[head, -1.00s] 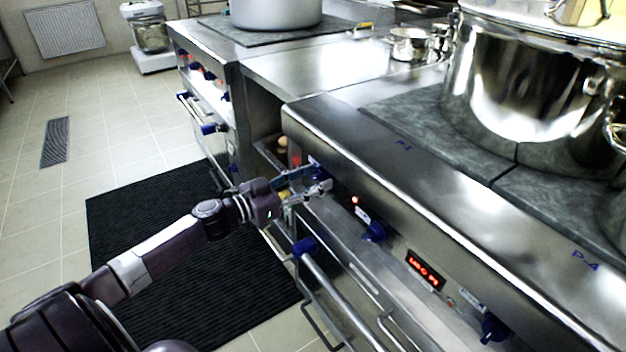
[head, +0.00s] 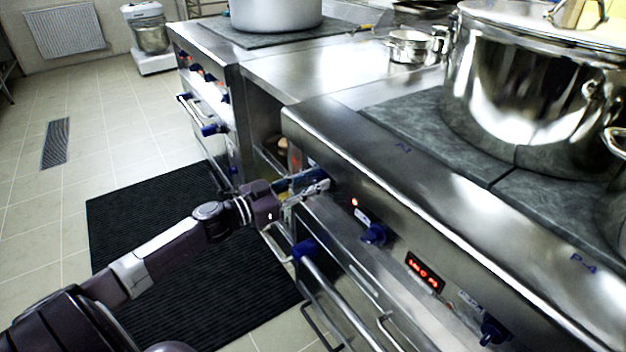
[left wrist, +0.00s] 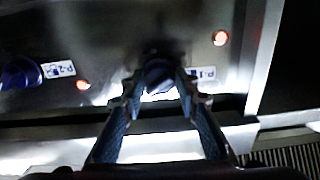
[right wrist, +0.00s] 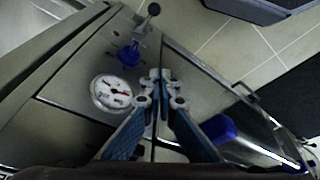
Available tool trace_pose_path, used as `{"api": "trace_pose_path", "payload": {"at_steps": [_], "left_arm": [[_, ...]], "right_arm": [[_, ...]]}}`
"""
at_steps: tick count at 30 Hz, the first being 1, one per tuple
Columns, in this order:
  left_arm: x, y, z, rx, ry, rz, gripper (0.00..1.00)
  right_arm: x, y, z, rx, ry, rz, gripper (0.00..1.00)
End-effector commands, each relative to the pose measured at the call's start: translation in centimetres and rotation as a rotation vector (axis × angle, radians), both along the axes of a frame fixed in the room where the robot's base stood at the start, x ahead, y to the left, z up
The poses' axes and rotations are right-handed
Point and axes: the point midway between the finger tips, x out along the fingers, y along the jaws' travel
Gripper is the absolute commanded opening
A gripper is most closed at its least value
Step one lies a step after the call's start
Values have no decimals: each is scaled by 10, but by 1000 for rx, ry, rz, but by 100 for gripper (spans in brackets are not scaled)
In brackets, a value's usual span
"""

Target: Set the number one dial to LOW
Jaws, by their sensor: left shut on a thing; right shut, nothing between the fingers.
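The number one dial (left wrist: 158,75) is a dark knob beside the P-1 label (left wrist: 205,73) in the left wrist view. My left gripper (left wrist: 157,88) is shut on it, one finger on each side. In the head view my left gripper (head: 325,184) meets the front panel at its far end and hides the dial. The dial's pointer and setting marks cannot be read. My right gripper (right wrist: 160,86) is shut and empty in the right wrist view, near a round gauge (right wrist: 112,93) and a blue knob (right wrist: 130,54).
The P-2 dial (head: 374,234) is blue and sits nearer on the same panel, past a lit red lamp (head: 354,202). A red display (head: 425,271) follows. An oven handle (head: 335,300) runs below. A large steel pot (head: 540,90) stands on the stove top.

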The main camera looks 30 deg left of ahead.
Motion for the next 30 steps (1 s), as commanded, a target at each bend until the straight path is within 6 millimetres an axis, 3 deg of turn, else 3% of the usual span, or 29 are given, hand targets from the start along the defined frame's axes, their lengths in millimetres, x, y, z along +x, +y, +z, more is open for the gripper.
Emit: {"api": "trace_pose_path", "payload": {"at_steps": [15,21,30], "left_arm": [[0,1,3,386,-161,0,5],[1,1,1,549,-227,1,5],[0,1,1,733,-304,-1,5]], "right_arm": [[6,3,-81,-1,47,7,0],[5,3,-101,-2,56,9,0],[2,3,-115,-2,61,10,0]]}}
